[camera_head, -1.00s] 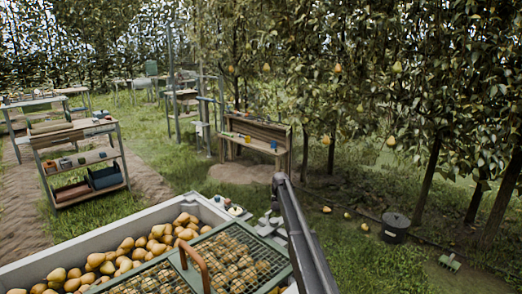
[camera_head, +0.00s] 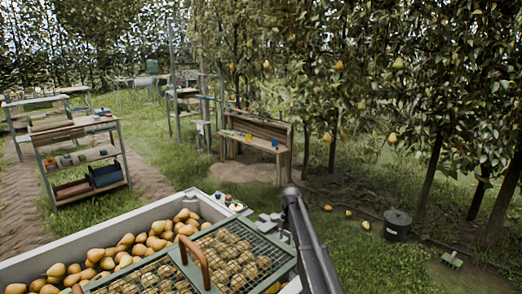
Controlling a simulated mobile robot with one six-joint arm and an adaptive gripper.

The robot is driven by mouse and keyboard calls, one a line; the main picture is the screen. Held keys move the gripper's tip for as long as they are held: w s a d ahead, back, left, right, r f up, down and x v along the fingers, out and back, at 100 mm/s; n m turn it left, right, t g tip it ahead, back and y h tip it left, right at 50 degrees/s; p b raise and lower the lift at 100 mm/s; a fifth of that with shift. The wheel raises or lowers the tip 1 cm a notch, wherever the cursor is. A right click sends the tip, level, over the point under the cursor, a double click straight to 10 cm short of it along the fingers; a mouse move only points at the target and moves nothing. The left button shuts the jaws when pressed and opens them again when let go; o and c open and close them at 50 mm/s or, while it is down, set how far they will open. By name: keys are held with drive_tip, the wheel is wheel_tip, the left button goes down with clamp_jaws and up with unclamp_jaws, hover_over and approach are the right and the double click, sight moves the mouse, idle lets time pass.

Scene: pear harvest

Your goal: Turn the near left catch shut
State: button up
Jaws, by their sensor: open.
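A pale grey crate (camera_head: 92,238) full of pears stands at the bottom of the view. A green-framed wire mesh lid (camera_head: 262,243) with a brown handle (camera_head: 194,262) lies over its right part, with pears showing through the mesh. The left part is uncovered. I cannot make out the near left catch; the crate's near side is cut off by the bottom edge. A dark grey link of my arm rises at the lower right, beside the lid's right edge. My gripper is not in view.
Small coloured items (camera_head: 229,200) sit by the crate's far right corner. A shelf rack (camera_head: 82,158) stands at the left and a wooden bench (camera_head: 257,142) behind. A dark bucket (camera_head: 396,225) and several fallen pears lie on the grass at right, under the pear trees.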

drive_tip(key=s+d+f+m+t+h+b, duration=0.1)
drive_tip(key=s+d+f+m+t+b, duration=0.2)
drive_tip(key=s+m, duration=1.15)
drive_tip(key=s+d+f+m+b, duration=0.4)
drive_tip(key=s+m, duration=0.6)
drive_tip(key=s, duration=0.9)
wheel_tip(320, 180, up, 25)
drive_tip(key=p, duration=2.6)
drive_tip(key=shift+w+a, duration=0.15)
drive_tip(key=shift+w, duration=0.1)
drive_tip(key=c, duration=0.6)
